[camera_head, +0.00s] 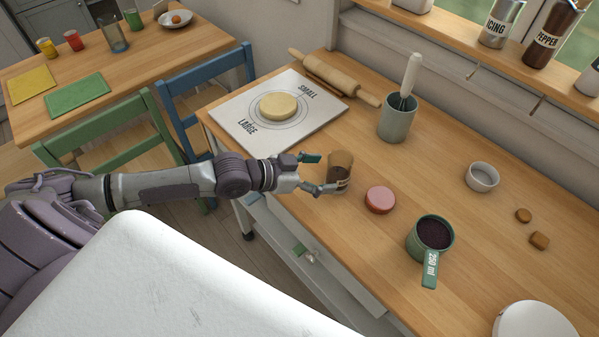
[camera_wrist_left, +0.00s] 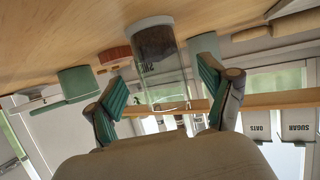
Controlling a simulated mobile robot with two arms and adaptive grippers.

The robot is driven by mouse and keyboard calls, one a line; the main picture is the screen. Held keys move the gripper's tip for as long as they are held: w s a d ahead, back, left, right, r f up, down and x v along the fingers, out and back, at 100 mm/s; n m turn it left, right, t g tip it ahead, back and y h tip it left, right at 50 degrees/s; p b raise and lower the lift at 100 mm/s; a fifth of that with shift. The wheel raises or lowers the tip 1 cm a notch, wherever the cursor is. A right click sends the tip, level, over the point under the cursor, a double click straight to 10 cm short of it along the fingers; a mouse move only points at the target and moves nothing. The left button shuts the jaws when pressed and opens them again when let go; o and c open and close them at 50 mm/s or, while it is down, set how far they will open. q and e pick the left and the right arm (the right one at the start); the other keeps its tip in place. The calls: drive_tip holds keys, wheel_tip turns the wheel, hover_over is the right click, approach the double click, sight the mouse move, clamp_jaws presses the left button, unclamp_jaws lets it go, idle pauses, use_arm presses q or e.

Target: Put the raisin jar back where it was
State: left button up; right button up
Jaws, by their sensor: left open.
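The raisin jar (camera_head: 342,165) is clear, open at the top and stands upright on the wooden worktop near its front edge. Dark contents and part of a label show in the left wrist view (camera_wrist_left: 157,52), which sees the scene upside down. My left gripper (camera_head: 317,174) is open at the jar, with its green-padded fingertips (camera_wrist_left: 162,95) on either side of it. I cannot tell whether they touch the glass. A round red lid (camera_head: 380,200) lies just right of the jar. A green 250 ml measuring cup (camera_head: 434,236) holds dark raisins. My right gripper is not in view.
A board (camera_head: 232,112) with dough (camera_head: 278,106), a rolling pin (camera_head: 335,77) and a utensil crock (camera_head: 396,122) stand behind. A small bowl (camera_head: 482,177) and brown pieces (camera_head: 539,240) are right. A wall shelf (camera_head: 450,45) holds canisters. Worktop between lid and bowl is clear.

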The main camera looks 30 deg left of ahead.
use_arm(q)
drive_tip(key=v, duration=0.7)
drive_tip(key=shift+s+a+r, duration=0.1)
drive_tip(key=shift+s, duration=0.05)
idle(0.3)
